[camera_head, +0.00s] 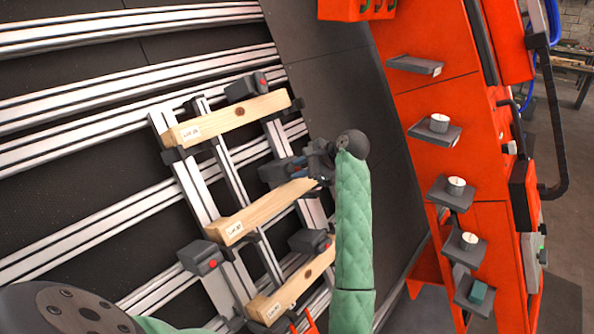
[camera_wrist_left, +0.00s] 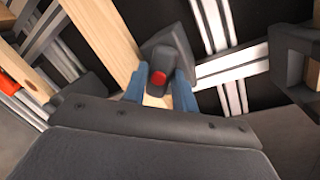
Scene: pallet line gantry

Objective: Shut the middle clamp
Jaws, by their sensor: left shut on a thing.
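The middle clamp (camera_head: 275,173) is a dark grey block beside the middle wooden plank (camera_head: 262,208). My left gripper (camera_head: 316,165) is at the right end of that plank, partly hidden by my own wrist. In the left wrist view, its two blue fingers (camera_wrist_left: 159,92) are shut on the clamp's dark lever (camera_wrist_left: 163,58), which has a red tip (camera_wrist_left: 158,77). The pale plank also shows there (camera_wrist_left: 100,35), left of the clamp. I cannot tell whether the clamp presses on the plank. My right gripper is not in view.
Other dark clamps with red tips sit by the upper plank (camera_head: 225,121) and near the lower plank (camera_head: 290,289). The planks lie across metal rails (camera_head: 65,180). An orange frame (camera_head: 430,85) with small grey shelves (camera_head: 433,133) stands at the right.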

